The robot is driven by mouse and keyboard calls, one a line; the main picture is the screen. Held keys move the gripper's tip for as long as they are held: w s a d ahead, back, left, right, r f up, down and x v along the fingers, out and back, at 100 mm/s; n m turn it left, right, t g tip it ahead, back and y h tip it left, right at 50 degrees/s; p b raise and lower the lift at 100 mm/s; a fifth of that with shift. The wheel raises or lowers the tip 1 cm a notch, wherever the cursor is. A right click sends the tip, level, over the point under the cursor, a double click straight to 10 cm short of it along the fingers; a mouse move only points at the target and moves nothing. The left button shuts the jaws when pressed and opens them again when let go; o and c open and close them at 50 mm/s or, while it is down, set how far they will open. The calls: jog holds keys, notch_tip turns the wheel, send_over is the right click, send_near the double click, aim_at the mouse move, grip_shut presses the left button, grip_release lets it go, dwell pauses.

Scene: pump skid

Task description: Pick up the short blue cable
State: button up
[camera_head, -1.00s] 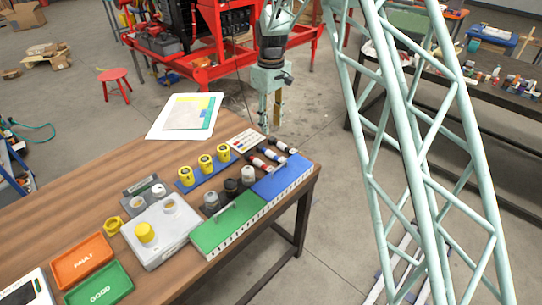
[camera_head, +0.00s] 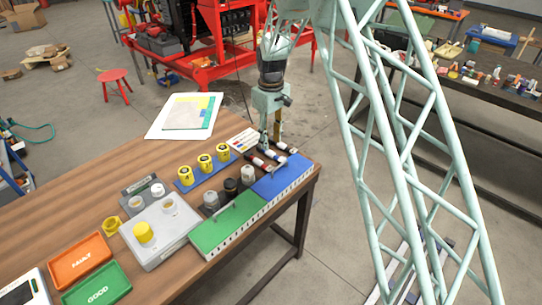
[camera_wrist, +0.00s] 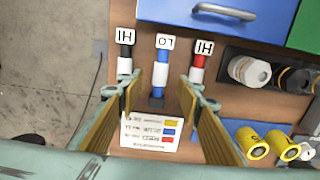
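The blue cable (camera_wrist: 160,75) lies between a black cable (camera_wrist: 124,68) and a red cable (camera_wrist: 197,70) in the wrist view. It has a white tag marked LO, a white band and a dark end; the other two have tags marked HI. My gripper (camera_wrist: 164,98) is open, with one finger on each side of the blue cable and nothing held. In the head view, my gripper (camera_head: 270,149) is low over the row of cables and partly hides them. Contact with a cable cannot be told.
A blue box (camera_head: 284,177) and a green box (camera_head: 226,229) stand along the table's right edge. A printed card (camera_wrist: 150,132) lies beside the cables. Grey and black fittings (camera_head: 230,189) and several yellow cylinders (camera_head: 205,163) stand nearby. A grey case (camera_head: 160,234) is farther left.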

aim_at(271, 152)
jog(key=shift+f, duration=0.1)
jog(key=shift+f+b, duration=0.55)
jog(key=shift+f, duration=1.95)
jog(key=shift+c, duration=0.7)
jog(key=c, duration=0.7)
